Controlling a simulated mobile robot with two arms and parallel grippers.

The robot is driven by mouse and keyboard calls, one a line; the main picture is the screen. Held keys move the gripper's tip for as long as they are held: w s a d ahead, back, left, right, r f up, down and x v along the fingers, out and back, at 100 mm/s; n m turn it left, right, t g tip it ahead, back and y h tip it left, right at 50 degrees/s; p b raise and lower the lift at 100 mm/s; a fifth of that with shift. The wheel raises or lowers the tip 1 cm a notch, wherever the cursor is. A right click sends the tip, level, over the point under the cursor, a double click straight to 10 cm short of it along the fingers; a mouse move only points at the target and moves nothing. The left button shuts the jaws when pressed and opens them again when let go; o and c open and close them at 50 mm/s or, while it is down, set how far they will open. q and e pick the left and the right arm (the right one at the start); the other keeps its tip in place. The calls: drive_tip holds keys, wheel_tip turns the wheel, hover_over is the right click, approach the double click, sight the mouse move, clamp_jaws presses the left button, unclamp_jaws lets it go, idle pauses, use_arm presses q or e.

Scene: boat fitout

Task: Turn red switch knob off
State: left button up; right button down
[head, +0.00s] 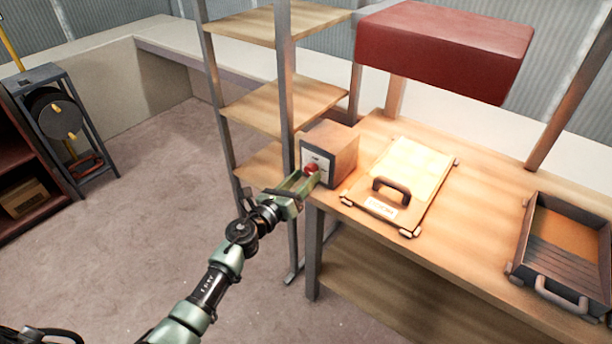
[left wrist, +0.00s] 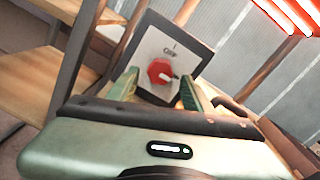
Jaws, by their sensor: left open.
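The red switch knob (head: 311,169) is on the pale front plate of a brown box (head: 334,145) at the left end of the workbench. In the left wrist view the knob (left wrist: 160,72) has a light pointer mark towards its right side, and the plate (left wrist: 150,50) above it reads "OFF" with a line mark. My left gripper (head: 307,182) is open in front of the plate, with its green fingers (left wrist: 158,92) on either side of the knob. I cannot tell whether they touch it. My right gripper is not in view.
The wooden workbench (head: 460,235) carries a board with a black handle (head: 405,180) and a grey drawer-like tray (head: 565,250). A red overhead block (head: 445,45) hangs above. A shelf rack (head: 275,105) stands behind my left arm.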

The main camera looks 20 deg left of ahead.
use_arm(q)
drive_tip(key=shift+x, duration=1.1)
clamp_jaws()
drive_tip(key=shift+n, duration=0.4)
drive_tip(key=n+p, duration=0.2)
drive_tip(key=n, duration=0.1)
drive_tip(key=shift+s+r+n, duration=0.1)
drive_tip(key=shift+r+n, duration=0.05)
drive_tip(key=shift+n, duration=0.15)
drive_tip(key=n+p, duration=0.2)
drive_tip(key=n, duration=0.2)
drive_tip(key=n+p, duration=0.1)
drive_tip(key=n, duration=0.3)
drive_tip(key=shift+r+n+g, duration=0.15)
drive_tip(key=shift+n+g, duration=0.25)
drive_tip(key=n+p, duration=0.1)
drive_tip(key=n, duration=0.3)
drive_tip(key=shift+h+p, duration=0.35)
drive_tip(key=shift+h, duration=0.05)
drive_tip(key=shift+n, duration=0.3)
